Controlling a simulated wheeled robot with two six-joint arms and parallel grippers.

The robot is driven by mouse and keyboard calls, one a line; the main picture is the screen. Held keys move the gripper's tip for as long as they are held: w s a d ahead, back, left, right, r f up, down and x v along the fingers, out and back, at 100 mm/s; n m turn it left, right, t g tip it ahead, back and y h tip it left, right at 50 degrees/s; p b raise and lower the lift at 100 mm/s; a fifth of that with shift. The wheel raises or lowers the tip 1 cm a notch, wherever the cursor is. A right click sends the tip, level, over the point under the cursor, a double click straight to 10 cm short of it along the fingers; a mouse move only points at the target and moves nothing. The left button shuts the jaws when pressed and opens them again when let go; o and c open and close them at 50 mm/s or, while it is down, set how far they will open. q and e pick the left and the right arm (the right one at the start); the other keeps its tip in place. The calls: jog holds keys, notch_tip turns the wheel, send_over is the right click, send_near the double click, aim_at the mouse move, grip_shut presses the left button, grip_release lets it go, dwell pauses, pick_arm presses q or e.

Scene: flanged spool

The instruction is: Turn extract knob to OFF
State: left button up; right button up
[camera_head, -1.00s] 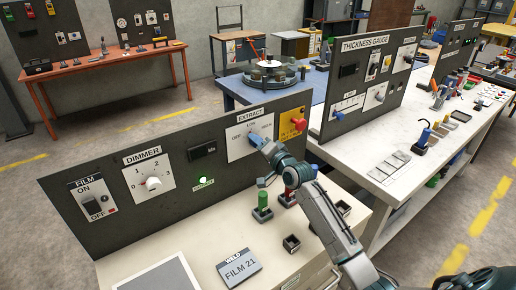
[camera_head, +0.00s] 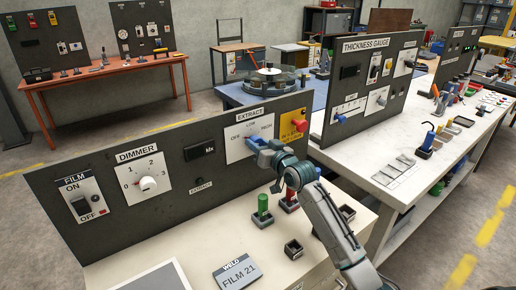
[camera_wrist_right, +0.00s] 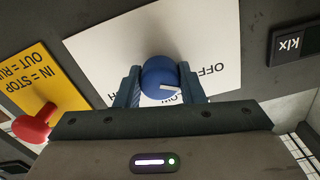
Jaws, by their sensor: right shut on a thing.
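The extract knob (camera_wrist_right: 160,72) is round and blue, on a white plate (camera_head: 236,150) of the dark panel. In the right wrist view my right gripper (camera_wrist_right: 159,76) is shut on it, one finger on each side. That view is upside down; the knob's white mark points right and slightly down, towards the OFF side, and LOW is partly covered. In the head view my right gripper (camera_head: 265,144) hides most of the knob. The small lamp (camera_head: 198,180) above the EXTRACT tag is dark. My left gripper is not in view.
A red stop button on a yellow plate (camera_head: 289,132) sits close beside the knob. The dimmer dial (camera_head: 148,184) and film switch (camera_head: 81,204) are further left.

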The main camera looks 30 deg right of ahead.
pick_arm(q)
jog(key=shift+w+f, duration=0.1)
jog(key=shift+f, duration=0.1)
pick_arm(e)
jog(key=shift+f+n, duration=0.1)
jog(key=shift+n, duration=0.4)
jog(key=o, duration=1)
pick_arm(q)
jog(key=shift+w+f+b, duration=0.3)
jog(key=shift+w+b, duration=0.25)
jog(key=shift+b, duration=0.35)
pick_arm(e)
jog(key=s+d, duration=0.1)
jog(key=s, duration=0.9)
jog(key=shift+s+d, duration=0.25)
jog(key=shift+s, duration=0.15)
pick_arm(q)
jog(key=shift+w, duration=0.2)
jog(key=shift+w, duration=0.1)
